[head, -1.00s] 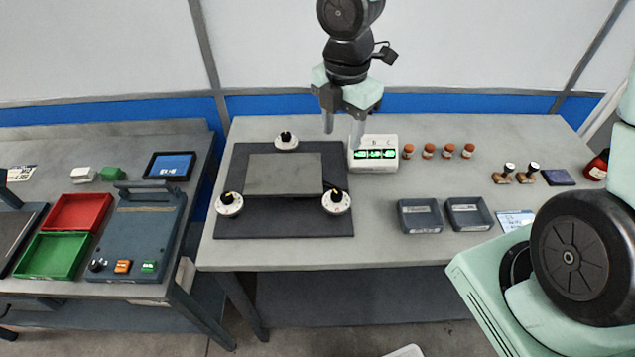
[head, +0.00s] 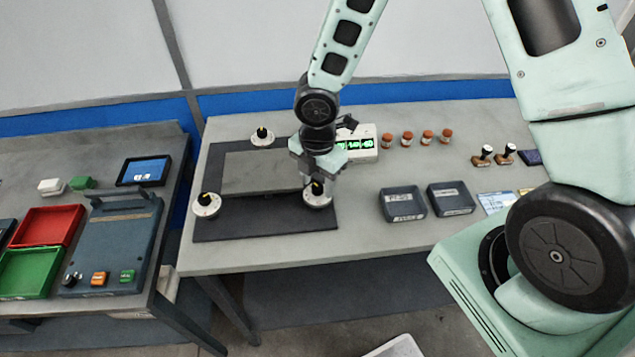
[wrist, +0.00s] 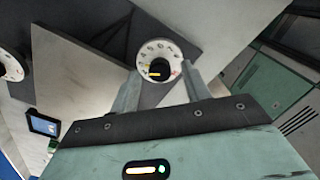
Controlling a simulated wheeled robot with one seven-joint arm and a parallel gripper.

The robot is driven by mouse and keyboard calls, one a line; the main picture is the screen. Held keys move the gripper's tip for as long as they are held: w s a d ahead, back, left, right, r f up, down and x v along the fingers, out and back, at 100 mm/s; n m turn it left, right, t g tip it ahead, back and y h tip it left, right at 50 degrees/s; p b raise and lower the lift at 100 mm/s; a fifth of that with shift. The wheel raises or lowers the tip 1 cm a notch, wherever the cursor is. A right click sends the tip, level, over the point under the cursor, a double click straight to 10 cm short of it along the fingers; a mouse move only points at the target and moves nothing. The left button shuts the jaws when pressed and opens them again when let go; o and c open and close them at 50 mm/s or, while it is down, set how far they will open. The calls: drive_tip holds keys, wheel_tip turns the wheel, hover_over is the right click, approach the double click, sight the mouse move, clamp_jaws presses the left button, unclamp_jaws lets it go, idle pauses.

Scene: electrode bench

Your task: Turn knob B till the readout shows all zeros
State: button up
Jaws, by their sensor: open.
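Three white dials with black knobs stand around a grey plate (head: 255,174): one at the back (head: 262,139), one at front left (head: 206,207) and one at front right (head: 317,200). I cannot read which is B. My gripper (head: 316,181) is over the front right dial, pointing down. In the wrist view, that dial (wrist: 168,50) shows between the open fingers (wrist: 160,76), its black knob bearing a yellow mark. I cannot tell whether the fingers touch it. The white readout box (head: 366,154) has green digits, partly hidden by my arm and too small to read surely.
The dials stand on a dark mat (head: 225,228). A side bench at left holds a red tray (head: 45,226), a green tray (head: 28,272) and a control box (head: 110,240).

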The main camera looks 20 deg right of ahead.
drive_tip(key=shift+f, duration=0.35)
drive_tip(key=c, duration=1)
